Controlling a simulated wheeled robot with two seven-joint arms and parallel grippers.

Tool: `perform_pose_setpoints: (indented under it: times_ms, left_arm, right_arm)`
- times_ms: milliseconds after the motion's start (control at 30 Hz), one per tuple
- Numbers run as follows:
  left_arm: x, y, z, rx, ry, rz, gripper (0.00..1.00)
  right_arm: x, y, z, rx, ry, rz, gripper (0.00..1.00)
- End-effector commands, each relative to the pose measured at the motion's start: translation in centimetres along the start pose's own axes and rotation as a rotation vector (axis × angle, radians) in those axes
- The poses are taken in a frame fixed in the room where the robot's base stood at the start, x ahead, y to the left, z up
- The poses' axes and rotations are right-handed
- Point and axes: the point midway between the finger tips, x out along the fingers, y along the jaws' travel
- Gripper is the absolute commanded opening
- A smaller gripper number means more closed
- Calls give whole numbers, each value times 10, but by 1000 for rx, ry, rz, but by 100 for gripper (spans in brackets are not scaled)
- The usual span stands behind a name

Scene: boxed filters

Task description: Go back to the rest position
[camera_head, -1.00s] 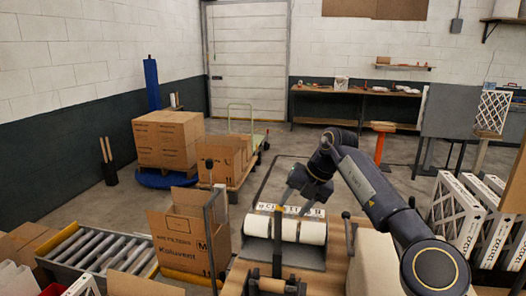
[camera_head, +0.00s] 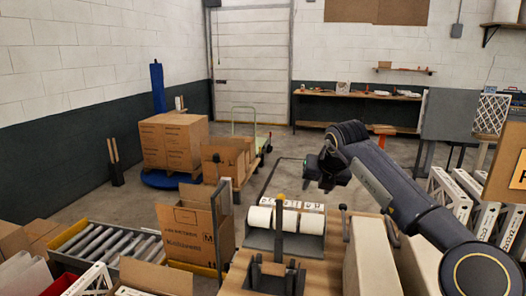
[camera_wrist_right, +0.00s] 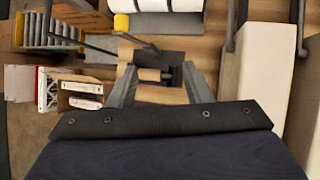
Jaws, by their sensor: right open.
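My right arm comes in from the lower right of the head view and bends over at the wrist. My right gripper (camera_head: 325,178) hangs above the far side of the wooden workbench (camera_head: 340,235). In the right wrist view its two grey fingers (camera_wrist_right: 160,82) are spread apart with nothing held between them. Below and beyond them a roller on a dark bracket (camera_wrist_right: 150,75) shows on the bench. My left gripper is in neither view.
White rolls (camera_head: 285,219) lie in a holder on the bench, with pale blocks (camera_head: 370,260) at its right. An open carton (camera_head: 196,232) stands by the roller conveyor (camera_head: 110,243). White-framed filters (camera_head: 455,195) stand at the right. Open floor lies beyond the bench.

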Motion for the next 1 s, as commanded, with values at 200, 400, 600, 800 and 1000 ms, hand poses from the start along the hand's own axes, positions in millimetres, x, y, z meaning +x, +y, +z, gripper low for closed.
perform_pose_setpoints:
  times_ms: [200, 400, 600, 800, 1000]
  left_arm:
    - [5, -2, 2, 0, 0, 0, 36]
    - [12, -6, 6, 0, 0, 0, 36]
    - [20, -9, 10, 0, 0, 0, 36]
    - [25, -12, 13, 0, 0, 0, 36]
    - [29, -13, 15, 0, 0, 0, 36]
  right_arm:
    - [-57, -29, 42, -254, -357, -197, 45]
    - [-160, -38, 62, -791, -790, -483, 45]
    - [-207, -17, -37, -1706, -969, -689, 45]
    - [-162, -36, -182, -2372, -791, -554, 45]
    - [-118, -79, -321, -2773, -545, -254, 45]
